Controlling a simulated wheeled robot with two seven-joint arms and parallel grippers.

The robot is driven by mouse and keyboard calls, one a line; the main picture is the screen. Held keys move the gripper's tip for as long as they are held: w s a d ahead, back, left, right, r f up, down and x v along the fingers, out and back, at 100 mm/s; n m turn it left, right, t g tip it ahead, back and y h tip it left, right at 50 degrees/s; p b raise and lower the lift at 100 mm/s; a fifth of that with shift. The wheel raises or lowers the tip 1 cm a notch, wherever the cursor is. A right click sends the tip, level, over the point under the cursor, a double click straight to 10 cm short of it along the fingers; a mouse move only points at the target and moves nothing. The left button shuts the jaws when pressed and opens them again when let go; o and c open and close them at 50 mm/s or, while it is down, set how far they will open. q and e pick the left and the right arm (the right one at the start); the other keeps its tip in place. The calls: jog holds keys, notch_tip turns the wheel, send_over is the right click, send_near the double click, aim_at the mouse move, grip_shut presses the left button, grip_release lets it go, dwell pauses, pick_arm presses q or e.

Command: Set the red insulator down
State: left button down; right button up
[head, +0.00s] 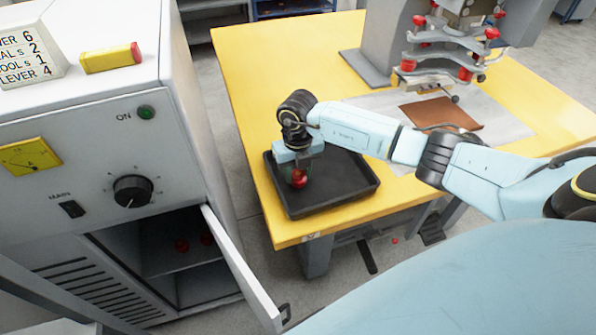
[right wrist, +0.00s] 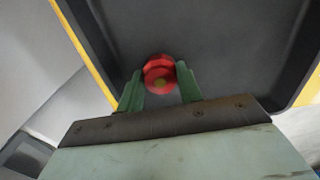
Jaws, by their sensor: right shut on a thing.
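The red insulator (head: 299,179) is a small round red piece between the fingers of my right gripper (head: 296,172), over the left part of the black tray (head: 345,198). In the right wrist view the green fingers of my right gripper (right wrist: 160,88) are shut on the red insulator (right wrist: 160,72), with the dark tray floor (right wrist: 225,50) behind it. I cannot tell whether the insulator touches the tray floor. The tray lies on the near left corner of the yellow table (head: 262,95). My left gripper is not in view.
A grey cabinet (head: 190,130) stands left of the table, its lower door (head: 240,270) open, with red pieces (head: 183,246) inside. A machine with red insulators (head: 407,65) stands at the back right. A brown sheet (head: 440,113) lies before it. The tray's right part is empty.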

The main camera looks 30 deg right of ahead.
aim_at(298, 173)
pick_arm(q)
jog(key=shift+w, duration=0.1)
pick_arm(e)
jog(key=o, duration=1.1)
jog(key=shift+f, duration=0.1)
jog(key=shift+c, duration=0.2)
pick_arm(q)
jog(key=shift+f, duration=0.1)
pick_arm(e)
jog(key=shift+r, duration=0.3)
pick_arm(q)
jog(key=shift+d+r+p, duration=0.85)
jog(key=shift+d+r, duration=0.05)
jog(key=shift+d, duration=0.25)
pick_arm(e)
notch_tip(298, 173, up, 12)
